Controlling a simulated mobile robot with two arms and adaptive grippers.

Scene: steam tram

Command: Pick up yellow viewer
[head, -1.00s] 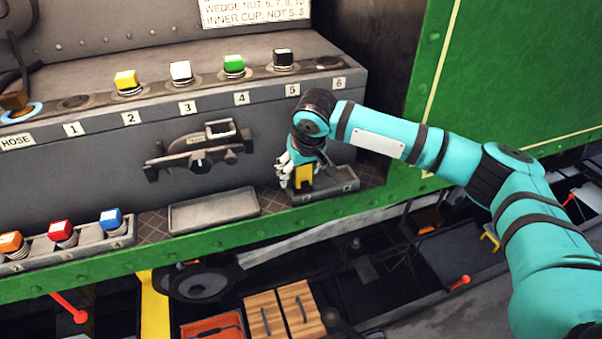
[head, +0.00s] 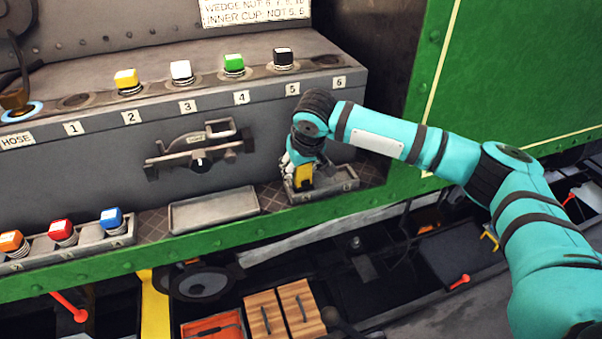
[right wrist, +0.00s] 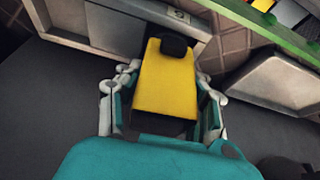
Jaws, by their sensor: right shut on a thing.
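The yellow viewer (head: 304,178) is a yellow block with a black end. It sits at the small two-slot tray (head: 340,180) on the ledge at the right. My right gripper (head: 299,170) reaches down over it from above and is shut on it. In the right wrist view the yellow viewer (right wrist: 166,82) lies between the two fingers (right wrist: 166,105), with its black knob at the far end. I cannot tell whether its bottom touches the tray. My left gripper is not in view.
An empty grey tray (head: 214,210) lies on the ledge to the left. Orange, red and blue capped plugs stand in a rack (head: 90,246) further left. Yellow, white, green and black capped plugs sit on the numbered shelf above. A lever bracket (head: 200,152) sticks out from the wall.

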